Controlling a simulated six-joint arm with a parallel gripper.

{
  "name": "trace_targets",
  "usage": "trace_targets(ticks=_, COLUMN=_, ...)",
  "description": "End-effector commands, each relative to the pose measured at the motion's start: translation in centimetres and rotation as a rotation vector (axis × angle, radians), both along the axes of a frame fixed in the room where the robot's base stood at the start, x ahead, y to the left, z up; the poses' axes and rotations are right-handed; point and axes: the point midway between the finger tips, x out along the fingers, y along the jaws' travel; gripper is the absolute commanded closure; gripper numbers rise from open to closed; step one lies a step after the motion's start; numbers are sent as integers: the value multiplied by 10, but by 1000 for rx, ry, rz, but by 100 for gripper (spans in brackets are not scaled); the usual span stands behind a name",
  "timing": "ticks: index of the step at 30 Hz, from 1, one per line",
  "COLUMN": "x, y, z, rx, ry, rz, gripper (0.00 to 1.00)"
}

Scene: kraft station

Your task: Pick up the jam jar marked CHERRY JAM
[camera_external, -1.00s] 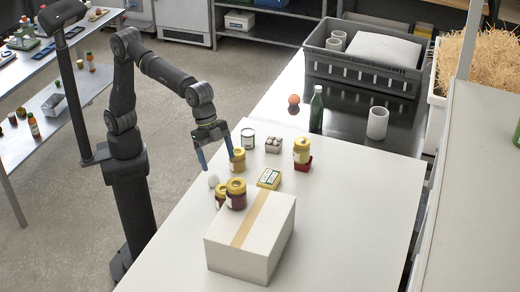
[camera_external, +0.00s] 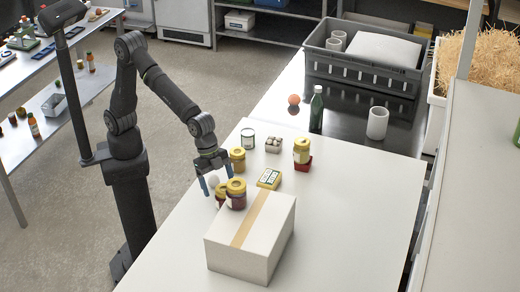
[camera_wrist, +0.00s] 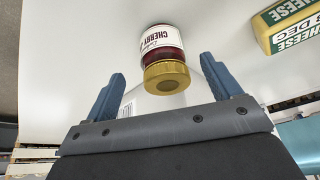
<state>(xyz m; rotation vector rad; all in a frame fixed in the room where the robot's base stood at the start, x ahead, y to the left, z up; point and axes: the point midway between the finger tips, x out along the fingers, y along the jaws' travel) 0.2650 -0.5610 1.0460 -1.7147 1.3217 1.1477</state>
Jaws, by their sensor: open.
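A jar marked CHERRY JAM (camera_wrist: 163,50), with a yellow lid, dark red contents and a white label, shows upside down in the wrist view. It lies beyond the gap between my fingertips, with no finger touching it. My gripper (camera_external: 214,187) is open and empty, pointing down; in the wrist view its two blue fingers (camera_wrist: 163,88) stand wide apart. In the external view two dark jars with yellow lids stand close together beside my gripper: a partly hidden one (camera_external: 220,201) and a fuller-seen one (camera_external: 236,199). I cannot tell there which is cherry.
A large taped white box (camera_external: 270,238) stands close in front of the jars. A yellow cheese pack (camera_external: 269,179) lies to their right, and another yellow-lidded jar (camera_external: 238,160) stands behind. The right side of the table is clear.

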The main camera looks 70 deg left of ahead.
Motion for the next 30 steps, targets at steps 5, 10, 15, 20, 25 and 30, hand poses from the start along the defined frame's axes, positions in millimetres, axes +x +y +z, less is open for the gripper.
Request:
trace_targets(ticks=5, x=2, y=-5, z=-10, rx=1, ry=0, rz=0, gripper=17)
trace_targets(ticks=10, x=9, y=-18, z=-28, rx=1, ry=0, rz=0, gripper=17)
trace_targets(ticks=15, x=11, y=-25, z=-46, rx=1, ry=0, rz=0, gripper=17)
trace_targets(ticks=20, x=11, y=-27, z=-49, rx=-1, ry=-1, rz=0, gripper=17)
trace_targets(ticks=25, x=11, y=-27, z=-49, rx=-1, ry=-1, rz=0, gripper=25)
trace_targets(ticks=30, x=11, y=-27, z=-49, rx=-1, ry=-1, rz=0, gripper=58)
